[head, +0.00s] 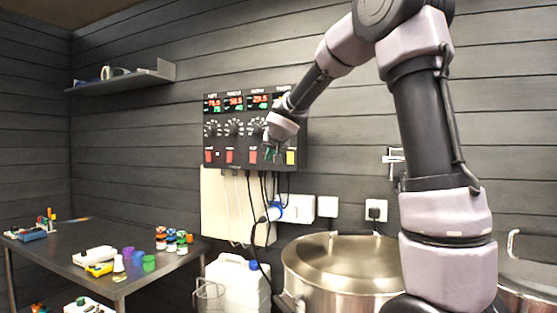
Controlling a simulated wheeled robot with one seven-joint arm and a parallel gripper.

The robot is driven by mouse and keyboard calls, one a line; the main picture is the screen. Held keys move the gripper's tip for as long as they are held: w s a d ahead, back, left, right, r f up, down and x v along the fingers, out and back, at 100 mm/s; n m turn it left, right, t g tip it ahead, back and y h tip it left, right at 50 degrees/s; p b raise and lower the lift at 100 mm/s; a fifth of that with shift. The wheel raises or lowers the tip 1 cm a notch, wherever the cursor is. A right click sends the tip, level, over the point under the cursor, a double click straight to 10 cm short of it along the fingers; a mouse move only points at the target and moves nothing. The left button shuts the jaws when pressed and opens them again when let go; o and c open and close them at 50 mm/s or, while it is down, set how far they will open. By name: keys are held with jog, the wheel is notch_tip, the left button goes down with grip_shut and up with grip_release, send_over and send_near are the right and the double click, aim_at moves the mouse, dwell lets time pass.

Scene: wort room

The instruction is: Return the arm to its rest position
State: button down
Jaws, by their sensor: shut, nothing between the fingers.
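My arm rises on the right of the head view, bends at the top and reaches down and left to the control panel (222,143) on the wall. My gripper (273,155) is at the arm's end, shut and empty, in front of the panel's lower right part. It is small and dark against the panel, and I cannot tell whether it touches it. The panel has lit red and green displays, a row of dials and several rocker switches. My gripper and wrist hide part of its right side.
A lidded steel kettle (345,262) stands below the arm, with a white canister (238,284) to its left. A dark table (78,262) with small coloured items is at left. A shelf (120,81) hangs above it. Cables and wall sockets (376,210) lie beneath the panel.

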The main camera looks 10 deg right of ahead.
dwell(0.3)
jog(key=s+d+m+g+h, duration=0.1)
jog(key=s+d, duration=0.4)
jog(key=s, duration=0.5)
jog(key=s+d+m+g+h, duration=0.1)
jog(key=s+d+g, duration=0.1)
jog(key=s+d, duration=0.5)
jog(key=s+a+f+g+y, duration=0.1)
jog(key=s+a+f, duration=0.1)
jog(key=s, duration=0.8)
jog(key=s+a+f+g+y, duration=0.1)
jog(key=s+f, duration=0.4)
jog(key=s, duration=0.6)
jog(key=a+y, duration=0.1)
jog(key=a, duration=0.1)
jog(key=shift+a+y, duration=0.3)
